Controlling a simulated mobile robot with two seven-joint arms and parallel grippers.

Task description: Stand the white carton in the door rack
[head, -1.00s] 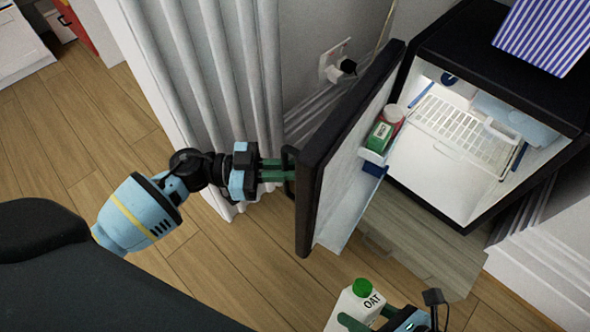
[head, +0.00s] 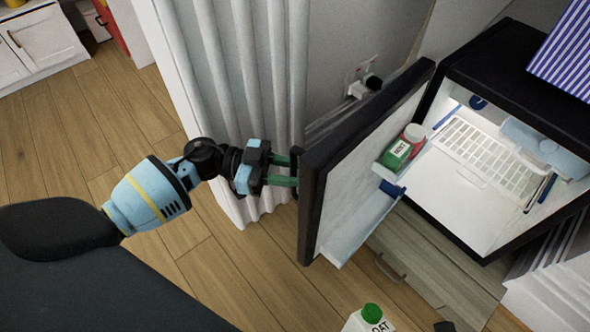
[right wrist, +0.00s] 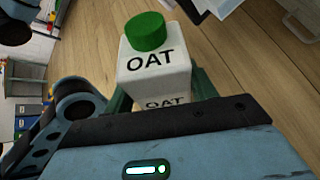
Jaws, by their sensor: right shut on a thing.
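The white carton (head: 368,321), with a green cap and "OAT" lettering, is at the bottom edge of the head view, mostly cut off. In the right wrist view the carton (right wrist: 158,68) stands between the green fingers of my right gripper (right wrist: 163,97), which is shut on it. A lower white ledge (head: 345,240) shows below. My left gripper (head: 283,171) is at the door's black handle (head: 297,160), its fingers apart; their contact is unclear.
The lit fridge (head: 480,165) stands open at right, with a white wire shelf (head: 484,150) inside and a striped blue box (head: 570,50) on top. A grey curtain (head: 235,90) hangs behind my left gripper. Wooden floor is clear at left.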

